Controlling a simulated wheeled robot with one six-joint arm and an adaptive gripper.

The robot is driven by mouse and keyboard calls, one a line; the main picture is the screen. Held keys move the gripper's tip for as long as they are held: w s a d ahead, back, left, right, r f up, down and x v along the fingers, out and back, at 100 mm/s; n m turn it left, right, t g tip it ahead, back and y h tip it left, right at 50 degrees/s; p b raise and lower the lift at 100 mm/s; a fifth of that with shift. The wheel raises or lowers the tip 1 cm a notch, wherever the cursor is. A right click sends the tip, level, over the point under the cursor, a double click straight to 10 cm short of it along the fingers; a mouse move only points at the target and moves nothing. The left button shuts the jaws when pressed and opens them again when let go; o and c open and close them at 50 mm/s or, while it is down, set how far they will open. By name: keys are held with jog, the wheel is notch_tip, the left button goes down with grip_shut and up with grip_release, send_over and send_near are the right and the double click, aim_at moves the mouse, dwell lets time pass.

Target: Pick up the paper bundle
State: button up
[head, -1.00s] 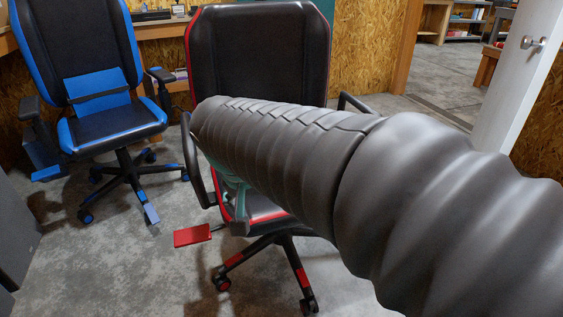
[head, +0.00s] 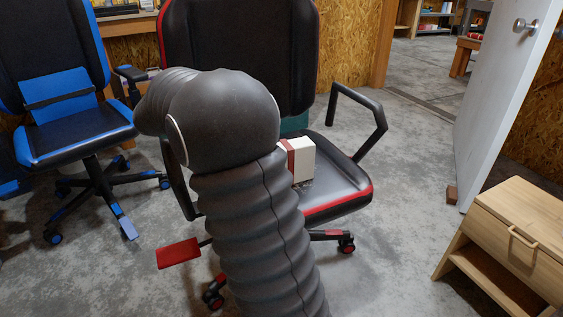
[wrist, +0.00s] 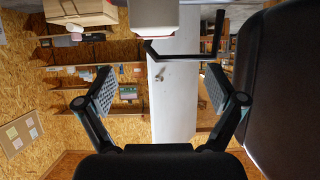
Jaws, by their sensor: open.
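The paper bundle (head: 303,160) is a white block with a red-brown band. It stands on the seat of the black and red chair (head: 345,187), partly hidden behind my arm in the head view. In the wrist view, which looks upside down, a white block that appears to be the bundle (wrist: 153,14) is cut off by the top edge. My gripper (wrist: 159,90) is open, its two fingers wide apart with nothing between them. The block lies beyond the fingertips, apart from them. My gripper is hidden behind my arm in the head view.
The chair's backrest (head: 240,60) and armrest (head: 360,115) rise around the seat; the backrest fills the wrist view's right side. A blue and black chair (head: 70,120) stands left. A wooden drawer cabinet (head: 515,235) and a white door (head: 510,90) are at right. Floor lies clear between.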

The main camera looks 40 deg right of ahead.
jog(key=x, duration=0.8)
jog(key=shift+s+r, duration=0.1)
jog(key=shift+s+x, duration=0.15)
jog(key=shift+x, duration=1.15)
jog(key=shift+s+x, duration=0.2)
jog(key=shift+x, duration=1.1)
jog(key=shift+a, duration=0.1)
grip_shut()
jog(key=shift+r, duration=0.15)
notch_tip(320, 180, up, 28)
jog(key=p, duration=0.2)
jog(key=shift+p, duration=0.4)
